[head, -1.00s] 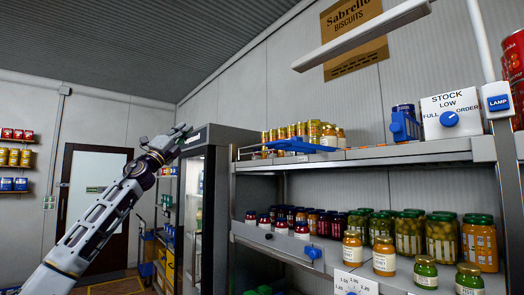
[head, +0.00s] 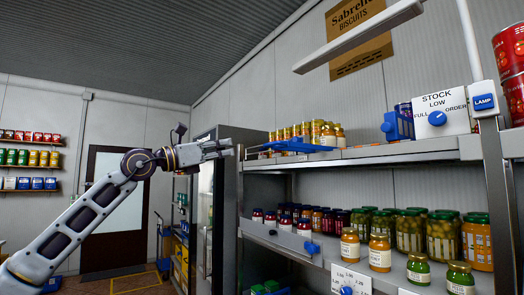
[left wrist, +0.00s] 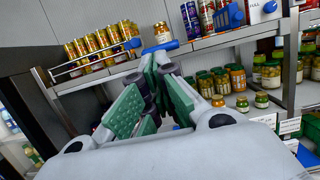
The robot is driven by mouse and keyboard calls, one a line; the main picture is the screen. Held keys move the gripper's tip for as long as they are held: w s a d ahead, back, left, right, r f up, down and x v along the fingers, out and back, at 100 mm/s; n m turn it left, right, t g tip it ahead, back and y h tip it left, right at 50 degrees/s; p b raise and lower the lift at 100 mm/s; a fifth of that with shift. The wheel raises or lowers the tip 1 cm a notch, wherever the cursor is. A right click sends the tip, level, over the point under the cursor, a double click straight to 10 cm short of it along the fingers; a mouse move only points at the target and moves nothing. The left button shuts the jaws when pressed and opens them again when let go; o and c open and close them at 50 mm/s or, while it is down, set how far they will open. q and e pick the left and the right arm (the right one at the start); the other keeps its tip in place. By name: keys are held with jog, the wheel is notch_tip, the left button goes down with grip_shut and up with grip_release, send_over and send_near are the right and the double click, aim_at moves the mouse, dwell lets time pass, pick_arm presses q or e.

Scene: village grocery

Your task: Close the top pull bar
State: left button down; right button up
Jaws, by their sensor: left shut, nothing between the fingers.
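The top pull bar is a blue bar (head: 297,145) with a thin metal rail at the front of the top shelf, before a row of yellow-labelled jars. In the left wrist view the blue bar (left wrist: 162,47) lies just beyond my fingertips, and its rail reaches out to the left. My left gripper (head: 228,147) is shut and empty, left of the shelf's end and at about the bar's height. In the left wrist view the left gripper (left wrist: 158,66) has its green-padded fingers together at the tips. I cannot tell whether they touch the bar. My right gripper is not in view.
The metal shelf unit (head: 380,156) holds jars on its lower level (head: 390,258). A stock dial box (head: 440,115) and a blue lamp switch (head: 484,102) are at the right. A tall dark cabinet (head: 236,135) stands behind my gripper.

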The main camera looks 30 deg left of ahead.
pick_arm(q)
jog(key=w+f+p+x, duration=0.1)
jog(key=f+p+x, duration=0.2)
jog(key=p+x, duration=0.4)
jog(key=shift+w+d+r+g+y, duration=0.3)
jog(key=shift+w+d+r, duration=0.8)
jog(key=shift+w, duration=1.9)
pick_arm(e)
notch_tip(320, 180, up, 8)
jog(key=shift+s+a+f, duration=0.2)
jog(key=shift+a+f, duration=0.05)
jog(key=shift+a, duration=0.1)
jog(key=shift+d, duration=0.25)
